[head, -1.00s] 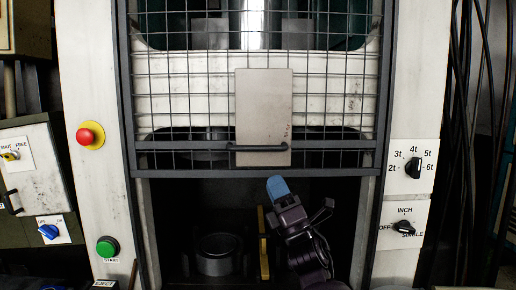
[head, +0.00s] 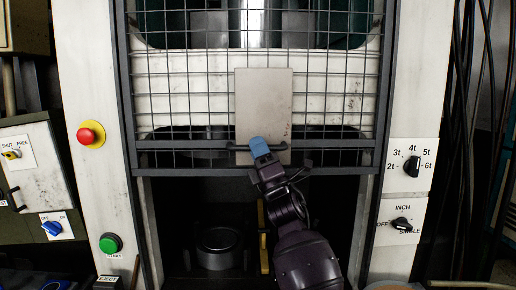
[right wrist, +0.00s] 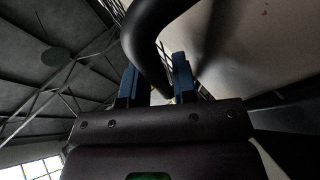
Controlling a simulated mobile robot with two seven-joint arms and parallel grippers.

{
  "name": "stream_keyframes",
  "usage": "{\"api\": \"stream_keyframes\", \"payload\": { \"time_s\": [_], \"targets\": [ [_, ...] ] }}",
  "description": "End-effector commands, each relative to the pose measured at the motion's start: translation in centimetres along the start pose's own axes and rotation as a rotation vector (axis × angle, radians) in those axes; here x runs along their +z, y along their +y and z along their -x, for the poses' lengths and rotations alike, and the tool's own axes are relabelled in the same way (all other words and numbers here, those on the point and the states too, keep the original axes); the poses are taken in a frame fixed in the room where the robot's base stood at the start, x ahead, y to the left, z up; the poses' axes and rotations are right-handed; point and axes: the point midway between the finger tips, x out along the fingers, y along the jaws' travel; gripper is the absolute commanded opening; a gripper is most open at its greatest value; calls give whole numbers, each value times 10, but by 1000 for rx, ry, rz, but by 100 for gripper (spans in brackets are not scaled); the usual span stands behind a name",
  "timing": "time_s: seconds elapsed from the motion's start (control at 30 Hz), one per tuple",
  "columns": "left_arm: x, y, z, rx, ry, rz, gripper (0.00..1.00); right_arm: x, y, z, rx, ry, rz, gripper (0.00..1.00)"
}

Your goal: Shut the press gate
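The press gate (head: 330,90) is a dark-framed wire mesh panel with a pale plate (head: 263,100) in its middle. Its lower rail lies about halfway down the head view, and the press space below it is uncovered. A dark bar handle (head: 238,148) runs across the plate's lower end. My right gripper (head: 260,147), with blue fingertips, is at the handle's middle and hides part of it. In the right wrist view the blue fingers (right wrist: 157,85) stand apart with the dark handle (right wrist: 150,45) between them; a gap shows beside the left finger. My left gripper is out of view.
Below the gate are a round metal die (head: 219,245) and a yellow upright bar (head: 263,240). A red button (head: 86,135) and green button (head: 109,243) are on the left post. Selector knobs (head: 411,167) are on the right post. Cables hang at far right.

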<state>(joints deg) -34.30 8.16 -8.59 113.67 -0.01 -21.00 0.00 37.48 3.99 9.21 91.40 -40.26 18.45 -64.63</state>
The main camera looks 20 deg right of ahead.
Motion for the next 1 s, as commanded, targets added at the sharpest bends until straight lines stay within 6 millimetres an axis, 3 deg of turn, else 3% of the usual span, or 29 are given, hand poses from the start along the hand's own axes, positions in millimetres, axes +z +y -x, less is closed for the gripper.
{"api": "stream_keyframes", "payload": {
  "time_s": [0.1, 0.27, 0.67, 0.87, 1.0],
  "targets": [
    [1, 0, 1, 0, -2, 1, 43, 0, 0, 0, 0, 0, 0, 25],
    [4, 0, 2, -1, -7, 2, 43, 0, 0, 0, 0, 0, 0, 0],
    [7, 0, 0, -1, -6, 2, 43, -2, -4, 6, -1, 0, -1, 0],
    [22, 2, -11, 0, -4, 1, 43, -11, -19, 26, -4, 0, -1, 0],
    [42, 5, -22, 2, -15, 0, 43, -20, -36, 48, -8, 1, -2, 0]
  ]
}}
